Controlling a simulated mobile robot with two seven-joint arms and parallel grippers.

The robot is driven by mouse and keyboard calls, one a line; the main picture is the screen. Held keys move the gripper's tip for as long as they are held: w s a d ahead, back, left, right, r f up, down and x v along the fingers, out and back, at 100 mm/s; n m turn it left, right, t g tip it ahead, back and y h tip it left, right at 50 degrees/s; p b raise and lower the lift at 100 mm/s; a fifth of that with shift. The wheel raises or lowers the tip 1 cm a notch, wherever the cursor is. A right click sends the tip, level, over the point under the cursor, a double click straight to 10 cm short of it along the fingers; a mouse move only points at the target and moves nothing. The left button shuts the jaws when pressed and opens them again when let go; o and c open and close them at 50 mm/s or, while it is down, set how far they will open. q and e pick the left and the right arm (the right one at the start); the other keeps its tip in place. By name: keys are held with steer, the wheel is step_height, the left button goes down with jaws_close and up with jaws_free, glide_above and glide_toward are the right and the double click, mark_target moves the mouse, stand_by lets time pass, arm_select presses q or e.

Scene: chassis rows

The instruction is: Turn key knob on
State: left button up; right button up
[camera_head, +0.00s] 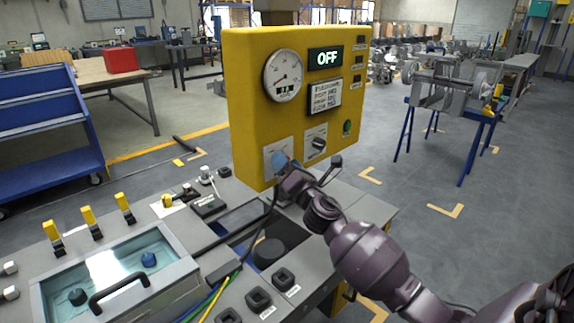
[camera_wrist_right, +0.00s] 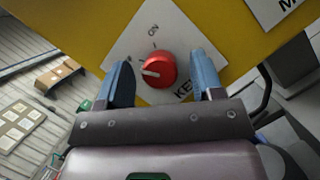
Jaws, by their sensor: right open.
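The key knob (camera_wrist_right: 158,70) is a round red knob with a white pointer mark, on a white plate (camera_wrist_right: 128,42) lettered ON and KEY. Its pointer is turned to the left, away from the ON mark at the top. The plate is on the yellow control box (camera_head: 240,110), whose display (camera_head: 325,58) reads OFF. My right gripper (camera_wrist_right: 160,78) is open, with one blue finger on each side of the knob; I cannot tell whether they touch it. In the head view my right gripper (camera_head: 281,160) covers the knob. My left gripper is not in view.
A black selector knob (camera_head: 317,144) and a green button (camera_head: 347,127) sit to the right on the same box. The grey console (camera_head: 215,235) below carries yellow-handled levers (camera_head: 88,217), a lidded clear case and black buttons. Cables run near my right wrist.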

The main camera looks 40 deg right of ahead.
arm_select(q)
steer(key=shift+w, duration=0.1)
arm_select(e)
steer(key=c, duration=0.9)
arm_select(q)
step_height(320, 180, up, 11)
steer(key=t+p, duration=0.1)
steer(key=p, duration=1.1)
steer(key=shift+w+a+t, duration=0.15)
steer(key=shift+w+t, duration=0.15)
arm_select(e)
steer(key=shift+a+r+m+g+h, duration=0.2)
steer(key=shift+m+g, duration=0.55)
steer(key=shift+m, duration=1.4)
steer(key=shift+d+f+m+g+h, duration=0.15)
steer(key=shift+m+g+h, duration=0.4)
steer(key=shift+m, duration=1.55)
steer(key=shift+a+r+m+g+h, duration=0.15)
steer(key=shift+m+g, duration=0.75)
steer(key=shift+m, duration=1.25)
arm_select(q)
steer(key=shift+p, duration=0.3)
arm_select(e)
steer(key=shift+d, duration=0.1)
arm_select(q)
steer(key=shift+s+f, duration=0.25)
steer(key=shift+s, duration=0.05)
arm_select(e)
steer(key=shift+f, duration=0.1)
